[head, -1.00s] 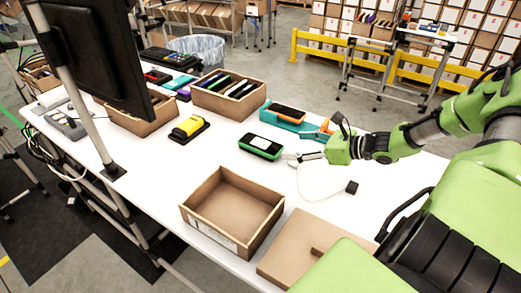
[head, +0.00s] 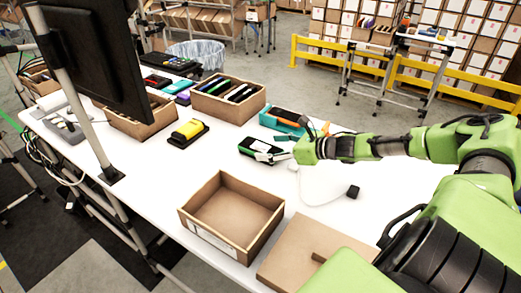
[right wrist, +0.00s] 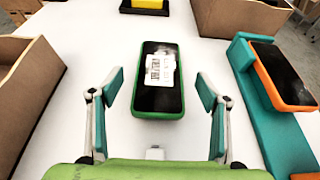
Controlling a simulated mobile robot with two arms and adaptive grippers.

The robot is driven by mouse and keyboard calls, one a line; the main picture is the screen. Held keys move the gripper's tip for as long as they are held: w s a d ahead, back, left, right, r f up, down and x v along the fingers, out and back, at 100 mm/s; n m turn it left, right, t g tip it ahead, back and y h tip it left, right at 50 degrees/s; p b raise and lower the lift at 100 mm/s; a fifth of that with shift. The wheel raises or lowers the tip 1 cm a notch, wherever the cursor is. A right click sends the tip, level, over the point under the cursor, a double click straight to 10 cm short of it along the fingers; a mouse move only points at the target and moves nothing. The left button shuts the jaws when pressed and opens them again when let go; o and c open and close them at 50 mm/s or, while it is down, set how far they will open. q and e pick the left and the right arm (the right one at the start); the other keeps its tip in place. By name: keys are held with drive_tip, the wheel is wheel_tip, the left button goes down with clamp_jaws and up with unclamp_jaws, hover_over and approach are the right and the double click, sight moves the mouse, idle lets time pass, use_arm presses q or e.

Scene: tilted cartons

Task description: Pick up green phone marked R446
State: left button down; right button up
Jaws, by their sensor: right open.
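A green-cased phone (head: 256,147) with a dark screen and a white label lies on the white table. It also shows in the right wrist view (right wrist: 160,102), lying flat; I cannot read the label surely. My right gripper (head: 274,157) is open, with its two teal-padded fingers (right wrist: 160,92) spread to either side of the phone's near end. The fingers do not touch the phone in the right wrist view. In the head view the gripper hides part of it. My left gripper is not in view.
An orange phone (right wrist: 286,75) rests on a teal stand (right wrist: 250,82) close to the right. An empty open carton (head: 190,215) stands nearer, and a carton of phones (head: 220,108) stands behind. A yellow device (head: 187,131) sits farther left. A white cable lies nearby.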

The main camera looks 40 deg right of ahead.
sight(259, 146)
drive_tip(key=shift+w+a+f+p, duration=0.1)
drive_tip(key=shift+w+a+p, duration=0.15)
drive_tip(key=shift+w+p, duration=0.55)
drive_tip(key=shift+x, duration=1.05)
drive_tip(key=shift+s, duration=0.1)
drive_tip(key=c, duration=1.3)
